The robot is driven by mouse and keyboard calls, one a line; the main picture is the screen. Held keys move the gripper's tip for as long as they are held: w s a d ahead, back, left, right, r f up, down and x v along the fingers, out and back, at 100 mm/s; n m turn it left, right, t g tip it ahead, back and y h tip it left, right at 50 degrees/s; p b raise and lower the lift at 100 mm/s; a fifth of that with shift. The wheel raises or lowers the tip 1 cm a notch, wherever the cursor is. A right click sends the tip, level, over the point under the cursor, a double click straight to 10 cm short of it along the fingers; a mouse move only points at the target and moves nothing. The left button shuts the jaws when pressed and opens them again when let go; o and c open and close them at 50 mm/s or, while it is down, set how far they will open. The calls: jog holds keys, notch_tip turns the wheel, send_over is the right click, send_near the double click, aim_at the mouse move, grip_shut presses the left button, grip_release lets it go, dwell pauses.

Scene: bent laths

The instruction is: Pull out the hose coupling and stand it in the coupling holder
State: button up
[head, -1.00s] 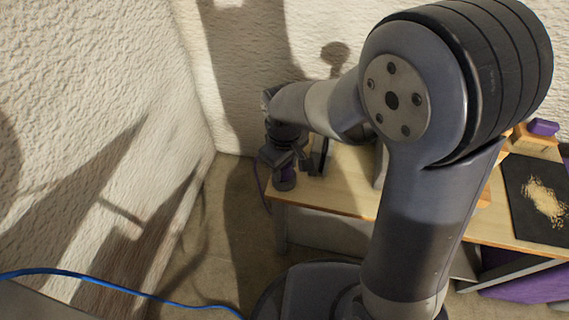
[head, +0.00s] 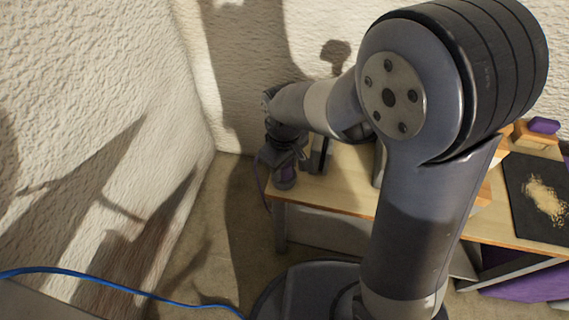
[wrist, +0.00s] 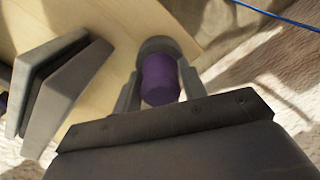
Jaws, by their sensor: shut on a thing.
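The hose coupling is a purple cylinder (wrist: 159,80) with a grey round end (wrist: 158,45); in the head view it shows small (head: 286,174) at the left end of the wooden bench. My gripper (wrist: 160,88) is shut on it, one finger on each side of the purple part. It also shows in the head view (head: 285,165), pointing down over the bench's corner. I cannot tell whether the coupling is still seated in something. A grey two-plate piece (wrist: 55,85) stands left of the gripper in the wrist view; I cannot tell if it is the coupling holder.
A black mat (head: 540,205) with crumbs and a purple block (head: 543,126) lie at the right. Textured walls stand close behind and left. A thin purple hose hangs by the bench's left edge. A blue cable (head: 120,288) crosses the foreground.

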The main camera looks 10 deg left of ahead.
jog(key=shift+f, duration=0.2)
jog(key=o, duration=1.4)
jog(key=shift+o, duration=0.4)
jog(key=o, duration=0.4)
jog(key=shift+r, duration=0.1)
jog(key=shift+r+p, duration=3.2)
jog(key=shift+r, duration=0.55)
